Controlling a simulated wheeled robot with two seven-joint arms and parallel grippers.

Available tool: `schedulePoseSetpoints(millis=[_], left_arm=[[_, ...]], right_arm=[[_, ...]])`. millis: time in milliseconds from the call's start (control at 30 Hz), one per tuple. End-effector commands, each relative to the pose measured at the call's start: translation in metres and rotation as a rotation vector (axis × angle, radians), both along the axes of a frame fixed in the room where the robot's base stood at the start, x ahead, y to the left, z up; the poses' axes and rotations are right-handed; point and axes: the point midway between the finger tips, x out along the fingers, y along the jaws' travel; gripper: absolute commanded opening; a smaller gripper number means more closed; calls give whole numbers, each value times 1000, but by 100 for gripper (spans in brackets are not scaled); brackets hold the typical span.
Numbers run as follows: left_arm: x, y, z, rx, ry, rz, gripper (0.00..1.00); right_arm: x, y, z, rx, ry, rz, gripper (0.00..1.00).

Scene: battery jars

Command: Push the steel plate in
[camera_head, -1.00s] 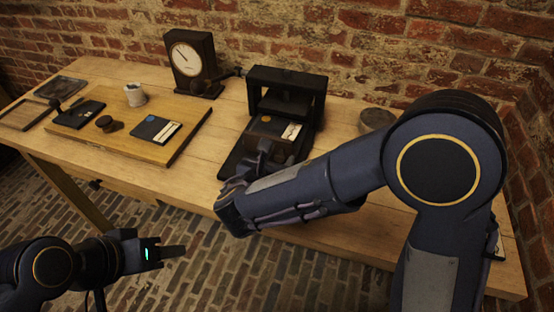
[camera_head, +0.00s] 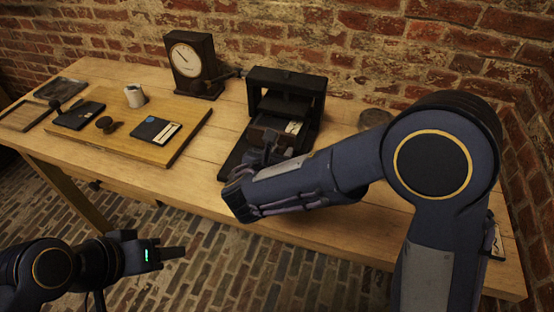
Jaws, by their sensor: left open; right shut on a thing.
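A black press (camera_head: 288,82) stands on the bench with a dark flat base (camera_head: 233,165) reaching towards the front. A dark plate-like piece with a pale label (camera_head: 293,127) lies inside the press frame, partly hidden by my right gripper. I take it to be the steel plate or what lies on it. My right gripper (camera_head: 265,143) is at the front of the press opening, shut on the steel plate; its fingertips are hard to make out. My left gripper (camera_head: 172,253) is open and empty, low in front of the bench.
A round tin (camera_head: 375,118) sits right of the press.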

Motion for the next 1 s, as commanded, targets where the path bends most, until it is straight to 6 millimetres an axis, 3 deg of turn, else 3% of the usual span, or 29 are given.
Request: schedulePoseSetpoints(millis=[100, 233, 600, 633, 767, 1000], left_arm=[[0, 0, -1, 0, 0, 0, 45], [0, 0, -1, 0, 0, 0, 45], [0, 0, -1, 0, 0, 0, 45], [0, 0, -1, 0, 0, 0, 45], [0, 0, -1, 0, 0, 0, 45], [0, 0, -1, 0, 0, 0, 45]], right_arm=[[29, -10, 0, 3, -1, -3, 0], [51, -17, -1, 1, 0, -2, 0], [60, -20, 1, -1, -4, 0, 0], [60, -20, 1, -1, -4, 0, 24], [60, -20, 1, -1, -4, 0, 41], [59, -19, 0, -1, -2, 1, 44]])
